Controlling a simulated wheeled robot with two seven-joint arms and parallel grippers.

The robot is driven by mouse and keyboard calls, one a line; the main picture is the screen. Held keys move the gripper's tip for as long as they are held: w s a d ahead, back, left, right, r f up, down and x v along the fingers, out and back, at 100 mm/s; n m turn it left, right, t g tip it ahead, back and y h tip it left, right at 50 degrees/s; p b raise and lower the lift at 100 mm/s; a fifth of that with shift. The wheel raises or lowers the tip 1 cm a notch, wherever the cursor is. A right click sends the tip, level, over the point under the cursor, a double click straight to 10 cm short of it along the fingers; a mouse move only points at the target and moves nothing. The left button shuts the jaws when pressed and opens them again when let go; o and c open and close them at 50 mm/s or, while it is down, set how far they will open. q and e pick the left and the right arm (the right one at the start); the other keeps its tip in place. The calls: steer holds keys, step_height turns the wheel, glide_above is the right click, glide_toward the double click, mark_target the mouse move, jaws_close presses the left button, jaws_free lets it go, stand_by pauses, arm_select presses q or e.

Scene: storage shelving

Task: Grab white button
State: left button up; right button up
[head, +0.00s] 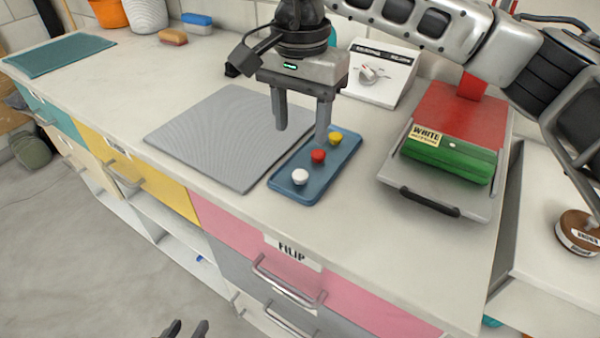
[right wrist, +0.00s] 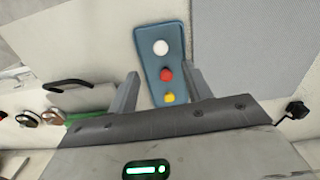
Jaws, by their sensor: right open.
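The white button (head: 300,176) sits at the near end of a blue tray (head: 316,178) on the counter. A red button (head: 318,156) and a yellow button (head: 335,138) stand behind it in a row. In the right wrist view the white button (right wrist: 160,47) is farthest from the jaws. My right gripper (head: 302,135) is open and empty, fingers down, above the far part of the tray near the yellow button. In the right wrist view its fingers stand either side of the tray. My left gripper (head: 186,329) shows only its fingertips, apart, low at the bottom edge.
A grey mat (head: 215,135) lies left of the tray. A white box with a dial (head: 378,72) stands behind. A tray with a black handle (head: 430,203) holds a green block (head: 450,158) on the right. Drawers (head: 290,255) front the counter.

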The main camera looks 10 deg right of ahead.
mark_target(300, 173)
step_height(300, 173, down, 9)
steer(key=shift+f+p, duration=0.1)
steer(key=shift+p, duration=0.4)
steer(key=c, duration=1)
